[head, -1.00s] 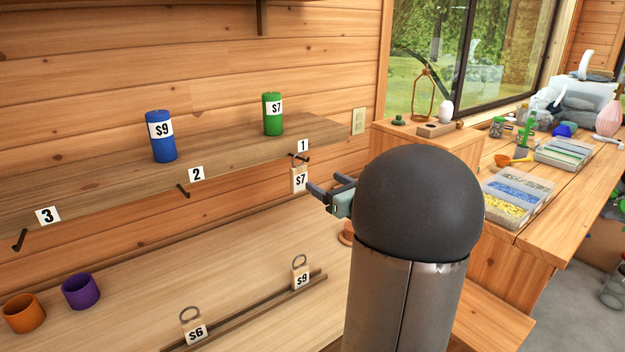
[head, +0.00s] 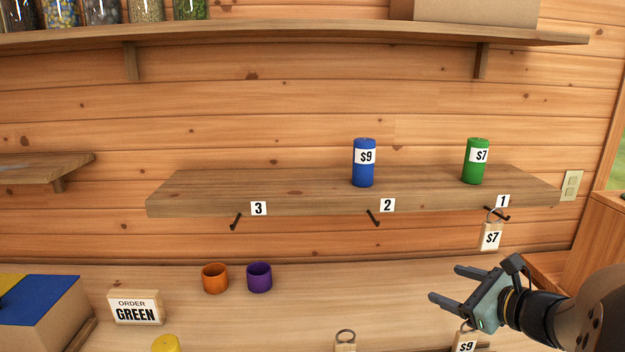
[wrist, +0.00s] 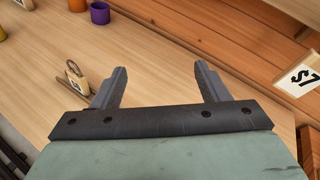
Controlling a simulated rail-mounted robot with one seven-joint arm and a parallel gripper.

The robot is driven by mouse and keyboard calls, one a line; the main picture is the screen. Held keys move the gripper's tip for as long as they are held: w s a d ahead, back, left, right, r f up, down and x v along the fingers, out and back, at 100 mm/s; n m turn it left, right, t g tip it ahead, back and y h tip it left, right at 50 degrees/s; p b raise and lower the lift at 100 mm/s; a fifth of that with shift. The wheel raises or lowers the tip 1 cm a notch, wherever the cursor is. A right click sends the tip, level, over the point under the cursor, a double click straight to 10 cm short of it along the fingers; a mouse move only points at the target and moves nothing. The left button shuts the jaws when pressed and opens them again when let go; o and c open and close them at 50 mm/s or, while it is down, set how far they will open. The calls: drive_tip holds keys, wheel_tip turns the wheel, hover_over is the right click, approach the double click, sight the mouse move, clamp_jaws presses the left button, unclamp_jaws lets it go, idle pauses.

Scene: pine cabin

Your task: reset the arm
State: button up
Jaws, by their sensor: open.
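My gripper (head: 448,284) is at the lower right of the head view, above the bench and pointing left. In the wrist view my gripper (wrist: 161,78) has its two fingers spread with nothing between them. A $7 tag (head: 491,236) hangs by its ring on hook 1, up and to the right of the fingers. This tag also shows at the right edge of the wrist view (wrist: 300,80). A $9 tag (head: 465,343) stands below my gripper, partly cut off by the frame.
A blue $9 candle (head: 364,163) and a green $7 candle (head: 476,162) stand on the shelf (head: 270,190). Hooks 2 (head: 374,218) and 3 (head: 236,222) are empty. Orange (head: 215,278) and purple (head: 259,277) cups sit on the bench beside an ORDER GREEN sign (head: 135,308).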

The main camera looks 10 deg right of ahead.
drive_tip(key=s+a+f+n+g+y, duration=0.1)
drive_tip(key=s+a+f+n+g, duration=0.4)
drive_tip(key=a, duration=0.4)
drive_tip(key=s+a+f+n+g+y, duration=0.1)
drive_tip(key=s+a+f+n+g, duration=0.2)
drive_tip(key=a+n, duration=0.55)
drive_tip(key=s+f+n+g+h, duration=0.2)
drive_tip(key=s+n+h, duration=0.1)
drive_tip(key=s+n, duration=0.2)
drive_tip(key=s+a+f+n+g+h, duration=0.1)
drive_tip(key=s+n+h, duration=0.3)
drive_tip(key=n, duration=0.5)
drive_tip(key=shift+s+a+f+g+h, duration=0.3)
drive_tip(key=shift+s+f+g, duration=0.25)
drive_tip(key=shift+s+g, duration=0.5)
